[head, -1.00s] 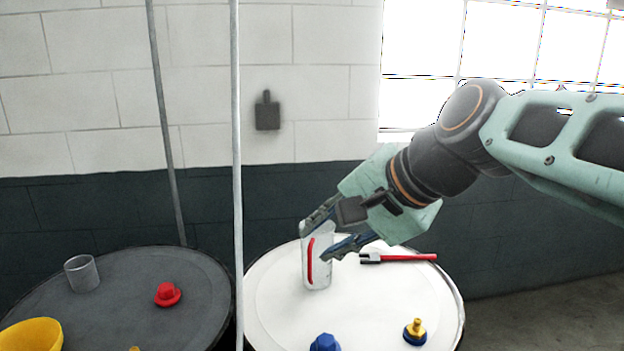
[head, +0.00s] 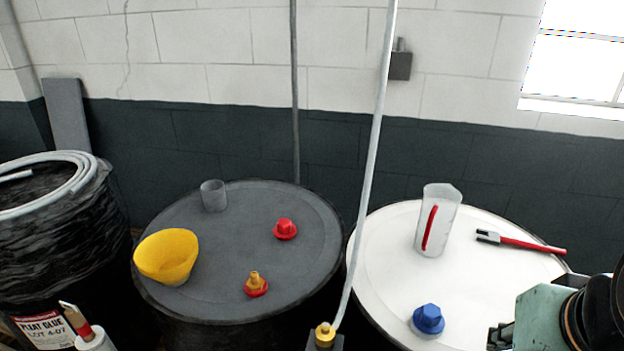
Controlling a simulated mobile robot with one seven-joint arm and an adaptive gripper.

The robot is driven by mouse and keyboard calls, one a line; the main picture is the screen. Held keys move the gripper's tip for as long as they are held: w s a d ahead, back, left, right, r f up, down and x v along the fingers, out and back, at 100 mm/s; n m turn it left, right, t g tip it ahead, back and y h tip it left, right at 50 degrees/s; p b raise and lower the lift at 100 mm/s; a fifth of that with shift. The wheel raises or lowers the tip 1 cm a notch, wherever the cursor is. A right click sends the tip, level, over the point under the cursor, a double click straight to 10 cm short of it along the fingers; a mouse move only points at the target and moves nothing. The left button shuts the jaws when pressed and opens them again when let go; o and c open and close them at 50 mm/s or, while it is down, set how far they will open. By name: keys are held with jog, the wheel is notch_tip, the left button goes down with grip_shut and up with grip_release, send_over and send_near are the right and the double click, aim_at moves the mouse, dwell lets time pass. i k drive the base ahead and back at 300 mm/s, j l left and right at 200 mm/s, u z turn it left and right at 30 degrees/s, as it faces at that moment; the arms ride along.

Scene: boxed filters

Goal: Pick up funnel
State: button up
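The funnel (head: 168,256) is a wide yellow cone on the left part of the dark grey drum top (head: 215,308). It seems tilted, with its broad mouth toward me. My gripper (head: 497,337) is at the lower right edge, in front of the white drum and far to the right of the funnel. Only part of it shows, and its fingers are mostly cut off, so I cannot tell whether it is open or shut.
The grey drum also holds a grey cup (head: 213,196), a red cap (head: 285,229) and a red-brass fitting (head: 255,285). A pale upright pipe (head: 368,180) stands between the drums. The white drum (head: 385,262) bears a clear jug (head: 437,222), red-handled tool (head: 520,243) and blue cap (head: 428,319).

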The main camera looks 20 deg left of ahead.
aim_at(166, 256)
jog(key=u, duration=2.1)
jog(key=z, duration=1.2)
jog(key=j+z, duration=0.4)
jog(key=j, duration=0.15)
jog(key=k+u, duration=0.2)
jog(key=k, duration=0.2)
jog(key=k+j+u, duration=0.2)
jog(key=k, duration=0.2)
jog(key=k+j+u, duration=0.2)
jog(key=k, duration=0.2)
jog(key=i+l+z, duration=0.15)
jog(key=i+z, duration=0.3)
jog(key=i, duration=0.45)
